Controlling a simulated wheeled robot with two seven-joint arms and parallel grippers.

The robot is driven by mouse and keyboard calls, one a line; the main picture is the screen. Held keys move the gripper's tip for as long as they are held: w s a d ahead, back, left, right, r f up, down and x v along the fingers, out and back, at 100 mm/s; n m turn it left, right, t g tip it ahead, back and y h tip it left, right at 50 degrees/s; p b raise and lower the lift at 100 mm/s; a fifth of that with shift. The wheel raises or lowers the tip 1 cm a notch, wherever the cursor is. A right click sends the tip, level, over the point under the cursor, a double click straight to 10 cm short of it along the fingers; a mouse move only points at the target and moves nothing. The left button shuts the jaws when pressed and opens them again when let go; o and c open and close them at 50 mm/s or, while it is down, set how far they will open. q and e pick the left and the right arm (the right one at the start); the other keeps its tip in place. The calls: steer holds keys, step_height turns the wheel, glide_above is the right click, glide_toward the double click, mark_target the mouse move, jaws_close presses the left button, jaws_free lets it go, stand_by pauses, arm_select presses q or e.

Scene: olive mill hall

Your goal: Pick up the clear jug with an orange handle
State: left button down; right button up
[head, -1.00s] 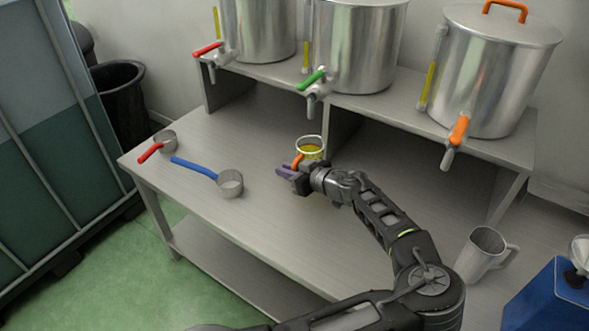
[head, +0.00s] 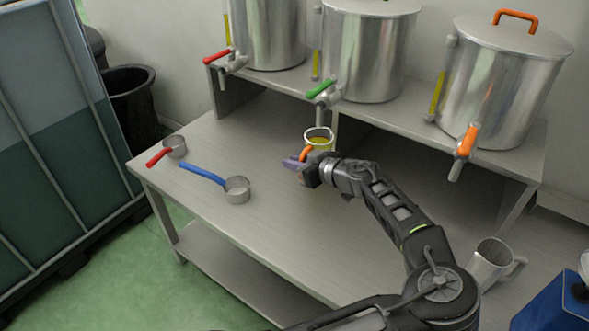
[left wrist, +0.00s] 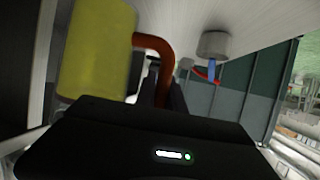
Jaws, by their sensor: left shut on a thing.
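The clear jug (head: 319,139) with yellow liquid inside stands out below the green-handled tap in the head view. Its orange handle (head: 306,153) points toward my left gripper (head: 299,164), which is shut on it. The jug looks upright and slightly raised off the table, though its base is hidden behind the gripper. In the left wrist view the jug's yellow side (left wrist: 98,50) fills the upper left, and the orange handle (left wrist: 160,48) runs down between the dark fingers (left wrist: 165,88). My right gripper is not in view.
A blue-handled ladle (head: 237,190) and a red-handled one (head: 175,147) lie on the steel table (head: 225,250) at left. Steel tanks (head: 370,55) with taps stand on the shelf behind. A grey jug (head: 490,262) stands at right.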

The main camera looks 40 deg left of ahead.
arm_select(q)
steer(key=shift+r, duration=2.2)
steer(key=shift+f, duration=0.1)
